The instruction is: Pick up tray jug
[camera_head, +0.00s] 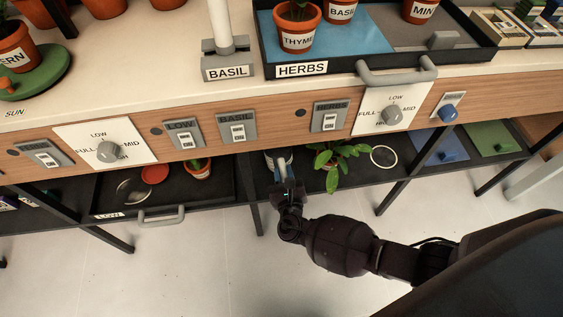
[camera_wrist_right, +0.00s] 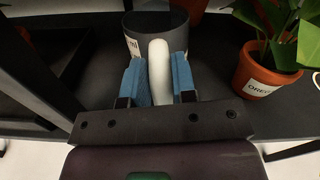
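The jug (camera_wrist_right: 155,27) is dark grey and round with a thick white handle (camera_wrist_right: 159,72). It stands upright on the dark lower shelf in the right wrist view, with a partly hidden white label on its left side. My right gripper (camera_head: 284,182) reaches under the bench front in the head view and hides most of the jug. In the right wrist view its blue finger pads (camera_wrist_right: 160,82) lie on both sides of the handle with almost no gap, so it looks shut on it. My left gripper is not in view.
A potted plant (camera_wrist_right: 262,70) stands right of the jug; its leaves (camera_head: 338,155) show in the head view. A black tray (camera_head: 222,204) with a grey handle lies left on the lower shelf. The herbs tray (camera_head: 350,68) sits on the bench above. A shelf leg is close by.

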